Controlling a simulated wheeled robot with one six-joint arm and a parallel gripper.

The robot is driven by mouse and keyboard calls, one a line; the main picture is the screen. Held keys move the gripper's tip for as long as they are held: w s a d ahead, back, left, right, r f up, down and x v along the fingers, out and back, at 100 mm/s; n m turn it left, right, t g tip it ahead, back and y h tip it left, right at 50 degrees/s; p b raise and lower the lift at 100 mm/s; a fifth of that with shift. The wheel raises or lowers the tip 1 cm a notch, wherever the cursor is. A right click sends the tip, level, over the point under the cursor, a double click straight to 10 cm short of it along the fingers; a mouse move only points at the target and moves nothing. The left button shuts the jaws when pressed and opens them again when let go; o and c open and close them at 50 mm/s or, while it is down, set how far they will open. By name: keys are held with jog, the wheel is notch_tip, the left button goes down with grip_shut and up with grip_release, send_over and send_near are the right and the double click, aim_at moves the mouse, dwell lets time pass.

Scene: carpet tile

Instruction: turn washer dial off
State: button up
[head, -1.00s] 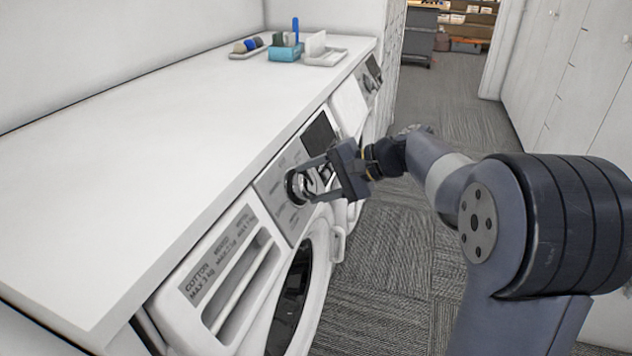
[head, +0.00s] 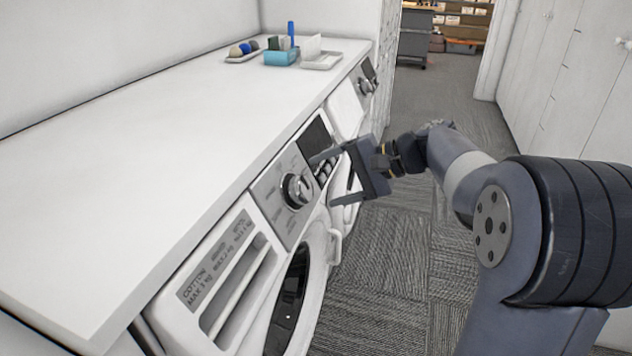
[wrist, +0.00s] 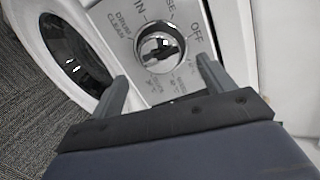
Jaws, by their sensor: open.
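The washer dial (head: 297,190) is a round silver knob on the grey control panel of the nearer washer (head: 225,290). In the wrist view the dial (wrist: 160,48) shows beyond and between my fingertips, with printed labels around it, among them "OFF" at its upper right and "DRUM CLEAN" at its left. The dial's dark pointer seems to aim to the lower left, away from "OFF". My gripper (head: 332,178) is open and empty, backed off to the right of the dial. It also shows in the wrist view (wrist: 160,85), with its two fingers apart and clear of the dial.
A white countertop (head: 150,160) runs above the washers. A blue holder (head: 281,57), a white tray (head: 322,60) and a small tray of dark items (head: 244,53) stand at its far end. A second machine (head: 352,105) stands beyond. Carpeted floor (head: 430,250) is clear on the right.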

aim_at(308, 187)
jog(key=v, duration=0.6)
jog(key=shift+p, duration=0.35)
jog(key=b+x, duration=0.1)
jog(key=x, duration=0.9)
jog(key=shift+a+f+b, duration=0.15)
jog(key=shift+b, duration=0.2)
jog(key=shift+w+a+f, duration=0.1)
jog(key=shift+a, duration=0.15)
